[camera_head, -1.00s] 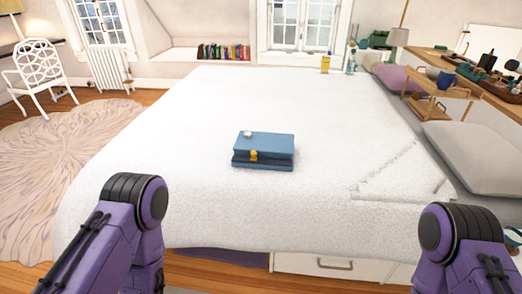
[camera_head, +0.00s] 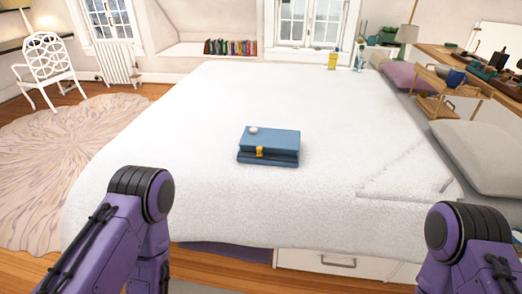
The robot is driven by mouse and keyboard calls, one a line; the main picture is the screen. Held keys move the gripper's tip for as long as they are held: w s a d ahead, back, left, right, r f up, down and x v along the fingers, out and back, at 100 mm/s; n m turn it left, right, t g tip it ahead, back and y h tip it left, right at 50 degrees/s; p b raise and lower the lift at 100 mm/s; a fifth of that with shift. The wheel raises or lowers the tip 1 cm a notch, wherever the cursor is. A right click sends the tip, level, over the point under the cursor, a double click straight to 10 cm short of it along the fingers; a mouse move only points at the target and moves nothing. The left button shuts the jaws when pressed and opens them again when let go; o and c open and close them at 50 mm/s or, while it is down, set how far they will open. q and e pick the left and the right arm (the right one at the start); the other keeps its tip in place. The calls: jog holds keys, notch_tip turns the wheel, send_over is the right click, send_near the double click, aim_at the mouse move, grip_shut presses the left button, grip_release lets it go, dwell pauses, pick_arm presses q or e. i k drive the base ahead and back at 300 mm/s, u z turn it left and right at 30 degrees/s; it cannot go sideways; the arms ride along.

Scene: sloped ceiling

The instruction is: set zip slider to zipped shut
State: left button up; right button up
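A blue zip case (camera_head: 270,144) lies on the white bed (camera_head: 200,110), a little right of the picture's middle. A yellow zip slider (camera_head: 259,152) sits on its front side, left of the middle of that edge. A dark gap runs along the front between the upper and lower halves. A small pale round object (camera_head: 253,130) is on top near the back left corner. My two purple arms show at the lower left and lower right, well short of the case. Both grippers are outside the picture.
The bed's front edge and a white drawer (camera_head: 330,262) lie between my arms. Grey and purple pillows (camera_head: 475,155) and a wooden shelf (camera_head: 445,85) are at the right. A yellow bottle (camera_head: 332,61) stands at the far end. The bed around the case is clear.

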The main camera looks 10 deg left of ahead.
aim_at(259, 148)
jog(key=z, duration=0.35)
jog(key=i, duration=0.85)
jog(key=u, duration=0.4)
